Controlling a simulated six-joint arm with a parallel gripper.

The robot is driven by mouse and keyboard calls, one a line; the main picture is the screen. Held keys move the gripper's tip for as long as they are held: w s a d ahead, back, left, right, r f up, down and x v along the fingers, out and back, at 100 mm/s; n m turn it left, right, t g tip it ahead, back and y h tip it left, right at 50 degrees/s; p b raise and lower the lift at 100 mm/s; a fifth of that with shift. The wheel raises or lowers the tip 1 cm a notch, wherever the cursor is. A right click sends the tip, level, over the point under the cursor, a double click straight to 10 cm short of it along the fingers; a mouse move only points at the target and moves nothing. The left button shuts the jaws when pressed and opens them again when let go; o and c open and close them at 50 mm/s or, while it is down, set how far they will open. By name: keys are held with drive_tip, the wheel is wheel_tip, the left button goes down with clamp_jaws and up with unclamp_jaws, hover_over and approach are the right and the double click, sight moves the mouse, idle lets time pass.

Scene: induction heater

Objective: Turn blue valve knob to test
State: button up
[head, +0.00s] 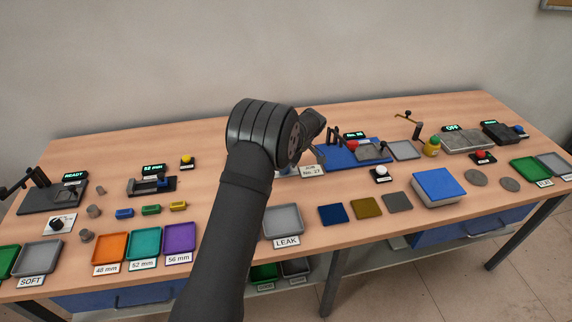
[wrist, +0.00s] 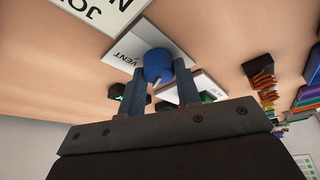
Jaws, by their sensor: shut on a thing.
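The blue valve knob (wrist: 157,64) shows in the wrist view, with a pale pointer mark on its near side. It stands on a white plate (wrist: 126,58) printed with "VENT". Other lettering on the plate is hidden. My gripper (wrist: 159,70) is shut on the knob, one finger on each side. In the head view my arm covers the knob and most of its plate, and the fingertips are hidden.
A white job card (head: 312,170) lies beside my wrist. A blue station (head: 340,157) with a red knob (head: 352,146) stands right of it. A grey LEAK tray (head: 283,220) lies in front. Bare table shows behind my arm.

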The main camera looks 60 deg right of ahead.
drive_tip(key=shift+d+n+g+y, duration=0.1)
drive_tip(key=shift+n+g+y, duration=0.4)
drive_tip(key=shift+n, duration=1.4)
drive_tip(key=o, duration=1)
drive_tip(key=shift+c, duration=0.2)
drive_tip(key=v, duration=1.7)
drive_tip(key=shift+s+d, duration=0.25)
drive_tip(key=shift+s, duration=0.1)
drive_tip(key=x, duration=1.7)
drive_tip(key=shift+w+a, duration=0.25)
drive_tip(key=shift+w, duration=0.1)
